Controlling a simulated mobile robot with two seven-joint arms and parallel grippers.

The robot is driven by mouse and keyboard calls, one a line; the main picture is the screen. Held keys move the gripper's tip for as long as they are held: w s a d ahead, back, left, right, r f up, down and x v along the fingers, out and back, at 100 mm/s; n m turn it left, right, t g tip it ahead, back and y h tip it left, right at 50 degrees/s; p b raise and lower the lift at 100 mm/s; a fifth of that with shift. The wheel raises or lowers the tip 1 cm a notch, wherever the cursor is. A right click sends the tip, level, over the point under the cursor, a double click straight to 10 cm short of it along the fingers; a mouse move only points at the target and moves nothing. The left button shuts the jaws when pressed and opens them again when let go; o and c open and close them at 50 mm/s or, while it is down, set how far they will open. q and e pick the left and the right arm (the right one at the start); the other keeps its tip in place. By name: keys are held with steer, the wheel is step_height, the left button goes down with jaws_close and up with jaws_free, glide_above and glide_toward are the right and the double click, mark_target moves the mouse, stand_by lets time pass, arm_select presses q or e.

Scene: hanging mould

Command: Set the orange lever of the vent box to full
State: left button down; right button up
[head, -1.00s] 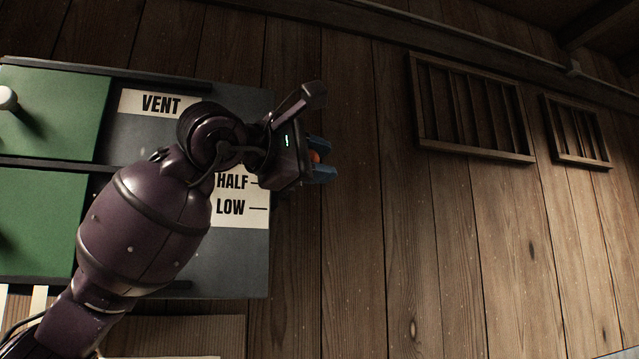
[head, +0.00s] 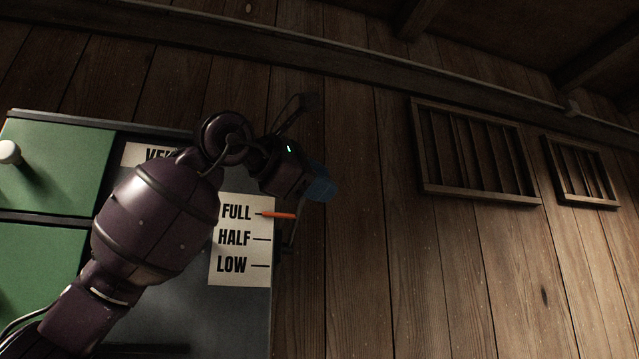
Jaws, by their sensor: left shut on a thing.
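The vent box (head: 240,320) is a dark grey panel on the left with a white label (head: 228,270) reading FULL, HALF and LOW. An orange pointer (head: 278,214) of the lever lies level with the FULL mark. A thin dark lever arm shows to its right, running up from the box's edge toward my gripper. My left gripper (head: 322,185) has blue fingers and is shut on the lever's end, above and right of the pointer. The fingers hide what they hold. My arm covers part of the VENT sign (head: 150,154). My right gripper is out of view.
Green doors (head: 60,160), one with a white knob (head: 9,152), stand left of the grey panel. The plank wall to the right is clear up to a slatted wooden frame (head: 475,150) and a smaller one (head: 580,170). A beam runs above.

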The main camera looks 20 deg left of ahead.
arm_select(q)
steer(key=c, duration=0.8)
jaws_free()
steer(key=shift+a, duration=0.1)
steer(key=shift+s+a, duration=0.3)
steer(key=shift+s, duration=0.2)
steer(key=b+v, duration=0.2)
steer(key=v, duration=0.7)
steer(key=shift+s+a+r+b, duration=0.1)
steer(key=shift+s+a+b, duration=0.2)
steer(key=shift+b, duration=0.1)
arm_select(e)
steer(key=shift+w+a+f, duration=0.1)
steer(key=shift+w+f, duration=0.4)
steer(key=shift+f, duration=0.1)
